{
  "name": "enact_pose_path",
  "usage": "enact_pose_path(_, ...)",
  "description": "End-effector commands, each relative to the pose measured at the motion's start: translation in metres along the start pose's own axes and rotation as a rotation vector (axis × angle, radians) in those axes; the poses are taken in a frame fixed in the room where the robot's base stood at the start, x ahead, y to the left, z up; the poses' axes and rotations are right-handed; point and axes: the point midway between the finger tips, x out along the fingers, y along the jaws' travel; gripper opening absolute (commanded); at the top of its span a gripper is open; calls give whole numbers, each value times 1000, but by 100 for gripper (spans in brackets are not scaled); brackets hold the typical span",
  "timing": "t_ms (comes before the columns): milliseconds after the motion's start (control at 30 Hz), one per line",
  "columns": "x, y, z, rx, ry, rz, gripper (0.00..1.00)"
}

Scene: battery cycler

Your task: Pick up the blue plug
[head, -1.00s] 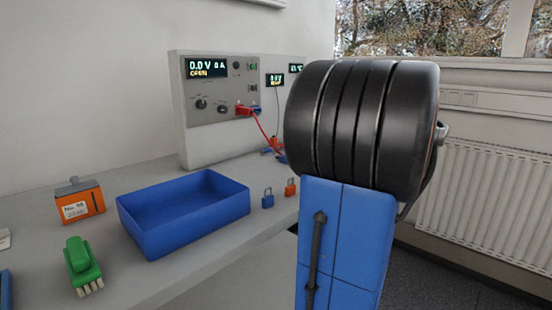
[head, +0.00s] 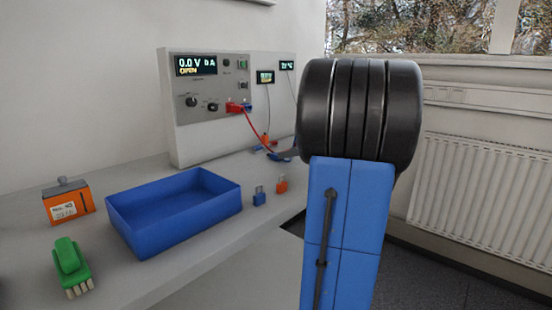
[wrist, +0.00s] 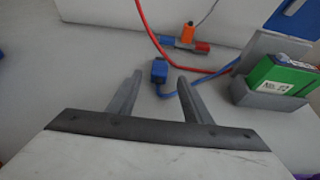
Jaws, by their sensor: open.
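The blue plug (wrist: 159,70) lies on the bench in the wrist view, with a blue cable running from it to the right. My gripper (wrist: 158,80) is open and empty, and its two fingers point toward the plug. The plug shows between and slightly beyond the fingertips; I cannot tell the height between them. In the head view a fingertip of my gripper (head: 288,154) shows past my arm, and the plug there is mostly hidden.
A red cable (wrist: 147,32) runs just beyond the plug. An orange piece (wrist: 188,32) stands on a blue and red connector behind it. A green block (wrist: 283,76) sits in a grey holder at right. A blue tray (head: 130,232) and two small padlocks stand nearer on the bench.

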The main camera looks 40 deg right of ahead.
Motion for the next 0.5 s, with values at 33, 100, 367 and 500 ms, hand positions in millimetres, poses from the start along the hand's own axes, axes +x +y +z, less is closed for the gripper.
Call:
enact_pose_path(33,3,0,0,0,0,1,45)
enact_pose_path(100,8,1,0,0,1,1,45)
enact_pose_path(367,42,2,0,1,1,3,45)
enact_pose_path(500,51,1,0,0,1,0,45)
